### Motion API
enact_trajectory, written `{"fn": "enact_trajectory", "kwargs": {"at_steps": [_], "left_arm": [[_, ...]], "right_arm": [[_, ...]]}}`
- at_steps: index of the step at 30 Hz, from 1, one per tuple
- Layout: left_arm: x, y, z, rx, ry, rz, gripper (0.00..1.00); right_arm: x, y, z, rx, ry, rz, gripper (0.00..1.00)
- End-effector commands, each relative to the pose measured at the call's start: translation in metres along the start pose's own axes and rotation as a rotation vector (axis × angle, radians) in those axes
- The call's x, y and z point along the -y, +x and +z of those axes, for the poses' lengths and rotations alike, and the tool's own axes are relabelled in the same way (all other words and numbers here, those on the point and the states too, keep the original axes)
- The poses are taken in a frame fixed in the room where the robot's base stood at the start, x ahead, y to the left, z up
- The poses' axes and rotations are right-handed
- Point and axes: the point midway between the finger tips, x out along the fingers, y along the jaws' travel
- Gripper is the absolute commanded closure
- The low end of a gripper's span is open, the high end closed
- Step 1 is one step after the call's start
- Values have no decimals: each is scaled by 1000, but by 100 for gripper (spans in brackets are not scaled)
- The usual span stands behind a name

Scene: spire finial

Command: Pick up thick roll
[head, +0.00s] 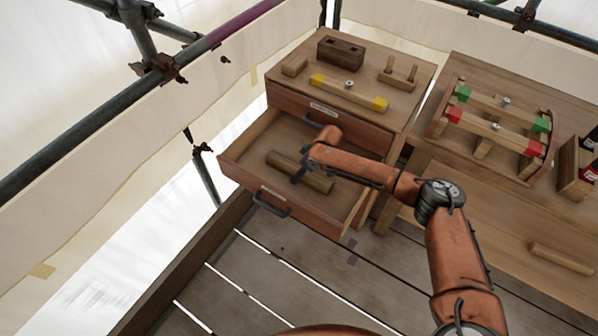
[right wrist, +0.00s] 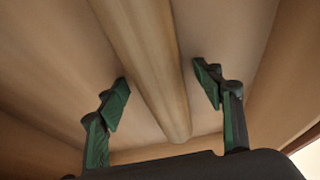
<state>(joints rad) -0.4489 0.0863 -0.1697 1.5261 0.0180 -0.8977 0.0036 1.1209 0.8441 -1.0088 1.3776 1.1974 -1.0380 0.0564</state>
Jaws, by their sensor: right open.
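A thick wooden roll (head: 318,182) lies in the open drawer (head: 240,147) of the left cabinet. My right gripper (head: 298,174) is down in the drawer, over the middle of the roll. In the right wrist view, the roll (right wrist: 150,65) runs lengthwise between the two green-padded fingers of the open right gripper (right wrist: 162,80). There is a gap on each side, and the fingers are not closed on it. My left gripper is not in view.
The cabinet top holds a dark block (head: 341,51), a yellow-ended bar (head: 348,93) and a pegged piece (head: 398,76). The right bench carries bars with green and red ends (head: 497,131). Another wooden roll (head: 561,259) lies at lower right.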

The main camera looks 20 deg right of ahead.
Motion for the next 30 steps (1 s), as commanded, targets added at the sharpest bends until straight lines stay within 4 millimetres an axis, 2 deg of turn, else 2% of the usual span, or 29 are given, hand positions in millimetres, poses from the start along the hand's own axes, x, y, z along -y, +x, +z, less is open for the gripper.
{"fn": "enact_trajectory", "kwargs": {"at_steps": [4,27,30], "left_arm": [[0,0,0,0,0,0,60],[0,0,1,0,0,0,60],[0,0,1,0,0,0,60]], "right_arm": [[0,-1,0,-1,0,0,39],[0,0,0,0,0,0,92],[0,-1,-1,-2,0,1,94]]}}
